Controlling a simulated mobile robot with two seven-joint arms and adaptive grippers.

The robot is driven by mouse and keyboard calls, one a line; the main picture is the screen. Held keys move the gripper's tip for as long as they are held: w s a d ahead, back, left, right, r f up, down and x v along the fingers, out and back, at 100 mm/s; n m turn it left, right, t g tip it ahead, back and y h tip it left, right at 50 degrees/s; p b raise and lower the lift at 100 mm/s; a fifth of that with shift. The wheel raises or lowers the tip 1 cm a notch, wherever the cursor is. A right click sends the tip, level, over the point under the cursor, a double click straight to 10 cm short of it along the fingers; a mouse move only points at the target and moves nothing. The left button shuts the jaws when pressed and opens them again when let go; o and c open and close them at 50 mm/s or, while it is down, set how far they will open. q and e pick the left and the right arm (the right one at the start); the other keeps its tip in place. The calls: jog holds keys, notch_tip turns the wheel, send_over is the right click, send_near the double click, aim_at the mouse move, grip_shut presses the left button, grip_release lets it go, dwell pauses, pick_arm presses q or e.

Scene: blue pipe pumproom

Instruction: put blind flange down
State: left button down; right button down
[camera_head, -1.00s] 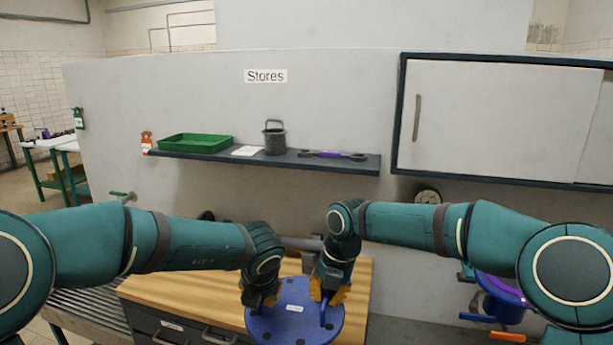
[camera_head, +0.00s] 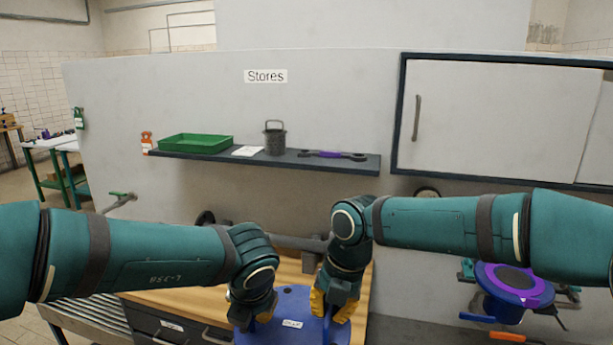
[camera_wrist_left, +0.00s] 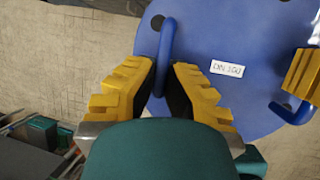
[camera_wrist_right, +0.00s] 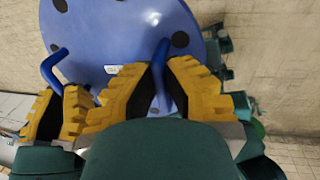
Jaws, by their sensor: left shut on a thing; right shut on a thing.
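The blind flange (camera_head: 290,322) is a blue disc with bolt holes, two bent-rod handles and a white label. It is in the air at the bottom of the head view, its near edge cut off. My left gripper (camera_head: 254,318) is shut on one handle, which shows between its yellow fingers in the left wrist view (camera_wrist_left: 167,50). My right gripper (camera_head: 332,305) is shut on the other handle, which shows in the right wrist view (camera_wrist_right: 162,65). Both wrist views show bare floor beyond the flange's rim.
A wooden-topped bench (camera_head: 190,295) with drawers stands behind and left of the flange. A blue pipe flange with a purple ring (camera_head: 515,283) is at the right.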

pick_arm(q)
jog(key=shift+s+r, duration=0.1)
pick_arm(e)
jog(key=shift+s+r, duration=0.1)
